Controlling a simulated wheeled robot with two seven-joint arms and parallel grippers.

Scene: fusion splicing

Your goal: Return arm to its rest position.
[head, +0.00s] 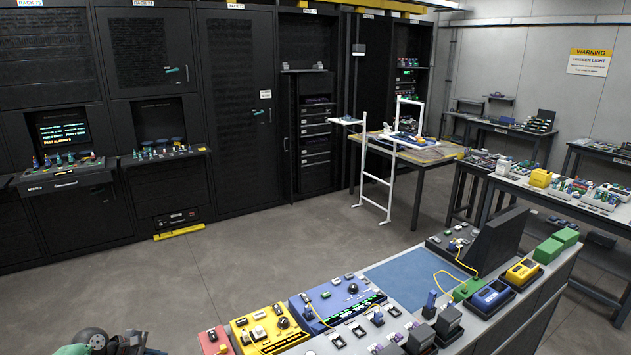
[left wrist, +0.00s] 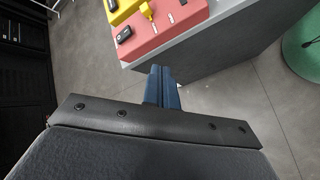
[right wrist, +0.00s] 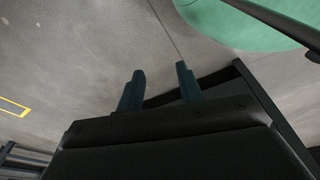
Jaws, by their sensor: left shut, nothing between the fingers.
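My left gripper (left wrist: 163,86) shows in the left wrist view with its blue fingers together and nothing between them. It is over the floor beside the front corner of the workbench (left wrist: 215,42), close to a red unit (left wrist: 165,28) on the bench edge. My right gripper (right wrist: 160,82) shows in the right wrist view with its two dark teal fingers apart and only bare floor between them. Neither gripper's fingers can be made out in the head view. Dark rounded parts (head: 95,340) show at its bottom left edge.
The bench carries a yellow unit (head: 264,328), a blue unit (head: 335,304), a blue mat (head: 410,278) and a yellow cable. Black racks (head: 238,110) line the back left. A white-framed stand (head: 390,180) stands mid-room. The floor (head: 190,280) left of the bench is clear.

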